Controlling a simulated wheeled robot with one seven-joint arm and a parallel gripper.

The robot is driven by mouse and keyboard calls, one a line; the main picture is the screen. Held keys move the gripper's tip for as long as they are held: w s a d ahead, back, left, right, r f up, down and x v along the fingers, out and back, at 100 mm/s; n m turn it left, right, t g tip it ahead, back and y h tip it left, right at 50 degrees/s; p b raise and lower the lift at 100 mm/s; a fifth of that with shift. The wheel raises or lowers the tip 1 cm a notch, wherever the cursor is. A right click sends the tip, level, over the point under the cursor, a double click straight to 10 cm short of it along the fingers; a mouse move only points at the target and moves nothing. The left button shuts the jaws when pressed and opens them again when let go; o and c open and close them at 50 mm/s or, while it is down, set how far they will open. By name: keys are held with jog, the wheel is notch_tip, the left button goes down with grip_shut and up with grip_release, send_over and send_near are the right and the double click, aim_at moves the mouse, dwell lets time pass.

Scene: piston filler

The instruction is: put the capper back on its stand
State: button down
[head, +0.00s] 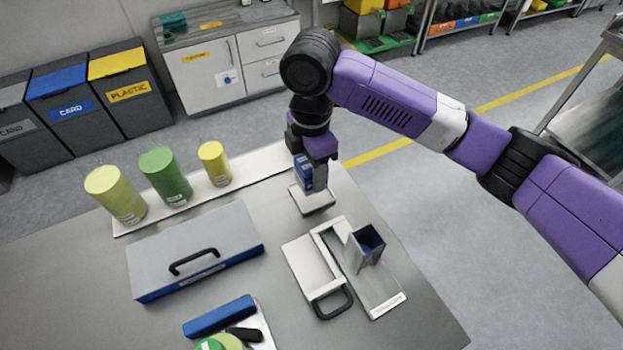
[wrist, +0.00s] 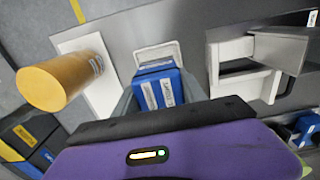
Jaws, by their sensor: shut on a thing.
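The capper is a blue block with white labels (head: 302,171). My gripper (head: 318,183) is shut on it, and one finger hides part of it in the head view. In the wrist view the capper (wrist: 160,88) sits between the two fingers. A small pale square stand (head: 318,206) is directly below the gripper near the table's far edge. Its rim also shows just beyond the capper in the wrist view (wrist: 157,50). The capper's underside is hidden, so I cannot tell whether it touches the stand.
A pale frame with a black handle (head: 334,306) and an upright square grey tube (head: 364,247) stand nearer. A grey case with a black handle (head: 195,250) lies left. Yellow and green cylinders (head: 165,176) stand on a white strip (head: 247,169). A blue block (head: 219,316) lies at the front.

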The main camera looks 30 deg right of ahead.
aim_at(311, 182)
jog(key=shift+f, duration=1.8)
jog(key=shift+f, duration=0.1)
jog(key=c, duration=0.6)
grip_release()
jog(key=shift+c, duration=0.2)
notch_tip(311, 182, up, 12)
jog(key=shift+r, duration=0.1)
